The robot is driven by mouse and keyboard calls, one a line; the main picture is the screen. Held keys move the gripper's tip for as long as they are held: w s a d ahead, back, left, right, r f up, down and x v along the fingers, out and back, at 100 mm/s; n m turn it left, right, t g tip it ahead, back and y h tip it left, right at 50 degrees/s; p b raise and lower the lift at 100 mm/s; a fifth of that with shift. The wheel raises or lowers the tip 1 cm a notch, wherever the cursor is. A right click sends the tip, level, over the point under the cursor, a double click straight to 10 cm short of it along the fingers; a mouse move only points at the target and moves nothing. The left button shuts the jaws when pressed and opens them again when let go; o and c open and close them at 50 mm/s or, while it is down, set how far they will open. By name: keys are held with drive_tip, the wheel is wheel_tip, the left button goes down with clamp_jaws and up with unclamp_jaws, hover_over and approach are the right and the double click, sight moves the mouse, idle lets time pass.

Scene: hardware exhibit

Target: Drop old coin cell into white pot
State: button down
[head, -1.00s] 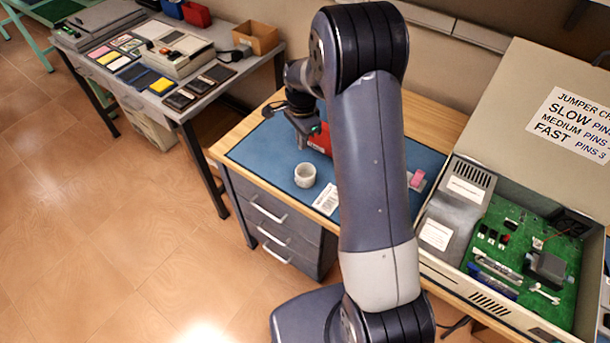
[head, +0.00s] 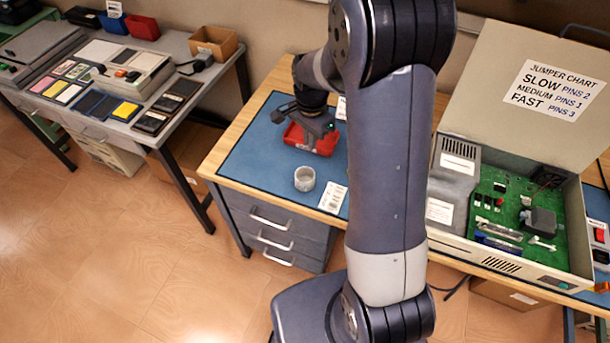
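I cannot make out the old coin cell in this view. The inside of the red tray is partly hidden by my gripper.
A white printed label sheet (head: 333,198) lies right of the pot. My arm hides the mat's right part. An open beige case (head: 525,262) with a green circuit board stands to the right. A grey table (head: 190,118) with several devices is at left.

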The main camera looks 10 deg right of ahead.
wheel_tip(320, 180, down, 6)
drive_tip(key=b, duration=0.4)
drive_tip(key=c, duration=2.1)
unclamp_jaws()
drive_tip(key=shift+d, duration=0.1)
drive_tip(key=o, duration=0.5)
drive_tip(key=shift+o, duration=0.2)
wheel_tip(320, 180, up, 11)
drive_tip(key=shift+f+b, duration=0.1)
drive_tip(key=shift+b, duration=0.5)
